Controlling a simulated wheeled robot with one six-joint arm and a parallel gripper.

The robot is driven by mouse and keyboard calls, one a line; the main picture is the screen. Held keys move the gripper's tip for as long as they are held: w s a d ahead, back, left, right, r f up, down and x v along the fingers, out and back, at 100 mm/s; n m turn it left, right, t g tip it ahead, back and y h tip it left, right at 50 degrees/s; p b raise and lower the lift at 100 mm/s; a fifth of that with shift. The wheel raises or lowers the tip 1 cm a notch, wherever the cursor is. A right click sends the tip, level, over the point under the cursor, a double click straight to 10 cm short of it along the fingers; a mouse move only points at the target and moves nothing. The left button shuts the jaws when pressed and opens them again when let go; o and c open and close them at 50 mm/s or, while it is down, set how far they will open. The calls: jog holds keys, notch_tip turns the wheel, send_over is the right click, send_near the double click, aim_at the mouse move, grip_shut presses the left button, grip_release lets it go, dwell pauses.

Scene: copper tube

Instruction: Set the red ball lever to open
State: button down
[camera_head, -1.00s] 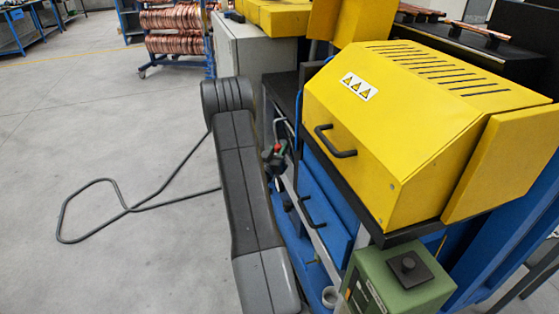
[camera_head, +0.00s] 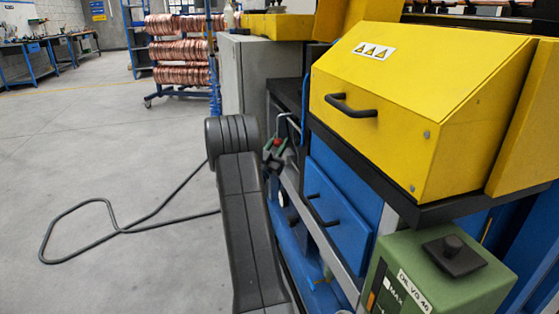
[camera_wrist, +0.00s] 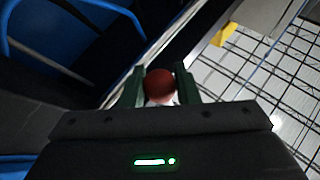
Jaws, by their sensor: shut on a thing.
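The red ball (camera_wrist: 160,83) of the lever sits between the two green fingers of my gripper (camera_wrist: 160,90) in the wrist view. The fingers are shut on the ball from both sides. The lever's rod is hidden behind the ball and my gripper. In the head view the ball is a tiny red spot (camera_head: 277,142) at the left side of the blue and yellow machine, with my gripper (camera_head: 274,152) around it, partly hidden by my arm. The lever's exact angle cannot be told.
The yellow hood (camera_head: 400,110) with a black handle and the blue drawer front (camera_head: 340,195) stand right of my arm. A green box (camera_head: 440,275) is at the lower right. A dark cable (camera_head: 110,205) lies on the open floor at left.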

aim_at(276, 140)
jog(key=m+h+b, duration=0.1)
jog(key=w+m+h+b, duration=0.1)
jog(key=m+h+b, duration=0.1)
jog(key=b, duration=0.1)
jog(key=shift+w+a+f+g, duration=0.25)
jog(key=shift+w+f+g, duration=0.05)
jog(key=shift+w, duration=0.05)
jog(key=m+h+b, duration=0.1)
jog(key=w+m+h+b, duration=0.1)
jog(key=shift+w+a+r+m+g, duration=0.1)
jog(key=shift+a+r+m+g, duration=0.1)
jog(key=shift+r+m+g, duration=0.15)
jog(key=shift+w+a+r+m+g+h+b, duration=0.2)
jog(key=shift+w+r+m+g+h, duration=0.25)
jog(key=shift+m+g+h, duration=0.8)
jog(key=shift+w+a+r+m+g+h+b, duration=0.1)
jog(key=shift+w+r+m+g+h+b, duration=0.5)
jog(key=shift+m, duration=1.05)
jog(key=shift+w+a+r+m+g+h+p, duration=0.15)
jog(key=shift+w+m+g+h, duration=0.15)
jog(key=shift+m+g+h, duration=1.05)
jog(key=c, duration=1.1)
grip_release()
jog(key=shift+c, duration=0.2)
jog(key=p+v, duration=0.3)
jog(key=v, duration=1)
jog(key=shift+s+a+f, duration=0.2)
jog(key=shift+f, duration=0.1)
